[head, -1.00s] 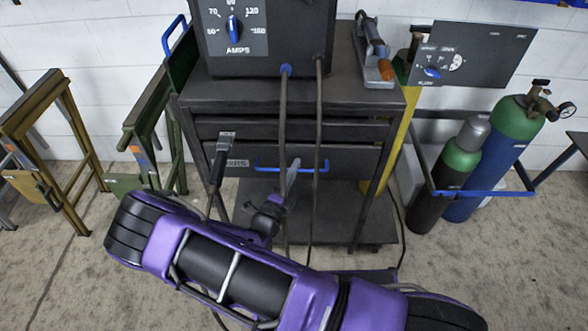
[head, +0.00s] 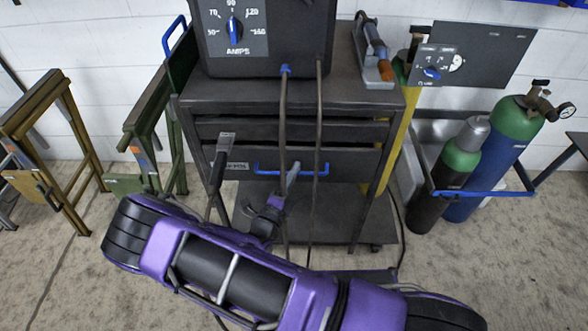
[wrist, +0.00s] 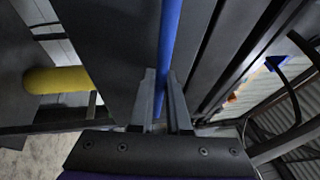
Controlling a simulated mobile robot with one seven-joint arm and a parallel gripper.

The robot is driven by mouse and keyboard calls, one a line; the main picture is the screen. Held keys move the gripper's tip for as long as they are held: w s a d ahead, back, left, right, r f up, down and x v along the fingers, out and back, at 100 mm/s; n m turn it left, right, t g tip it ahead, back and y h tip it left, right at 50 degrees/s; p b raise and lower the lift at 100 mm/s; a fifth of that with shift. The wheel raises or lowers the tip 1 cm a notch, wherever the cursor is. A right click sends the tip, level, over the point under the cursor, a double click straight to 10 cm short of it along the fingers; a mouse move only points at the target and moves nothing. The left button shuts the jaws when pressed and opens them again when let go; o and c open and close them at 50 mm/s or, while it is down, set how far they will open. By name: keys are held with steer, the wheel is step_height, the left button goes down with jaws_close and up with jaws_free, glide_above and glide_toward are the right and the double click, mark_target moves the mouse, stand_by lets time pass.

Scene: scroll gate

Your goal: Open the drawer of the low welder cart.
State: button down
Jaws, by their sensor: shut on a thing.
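The low welder cart (head: 290,102) stands ahead, with a welder box (head: 262,40) on top. Its lower drawer front (head: 355,166) carries a blue bar handle (head: 265,169). My gripper (head: 291,176) is at the middle of that handle. In the wrist view the blue handle (wrist: 169,40) runs between the two fingers of my gripper (wrist: 163,82), which are shut on it. The drawer front appears slightly forward of the cart body; the exact gap is hard to see. Two cables (head: 318,110) hang in front of the drawer.
A dark clamp or torch (head: 220,165) hangs left of the handle. Green and blue gas cylinders (head: 490,150) stand to the right behind a blue rail. Folding trestles (head: 50,150) stand to the left. The floor between the trestles and the cart is partly open.

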steer(key=s+p, duration=0.2)
steer(key=s, duration=1.9)
steer(key=shift+s+a, duration=0.35)
steer(key=c, duration=1.2)
jaws_free()
steer(key=shift+o, duration=0.2)
steer(key=v, duration=1.7)
steer(key=shift+s+b, duration=0.15)
steer(key=shift+b, duration=0.3)
steer(key=shift+a, duration=0.15)
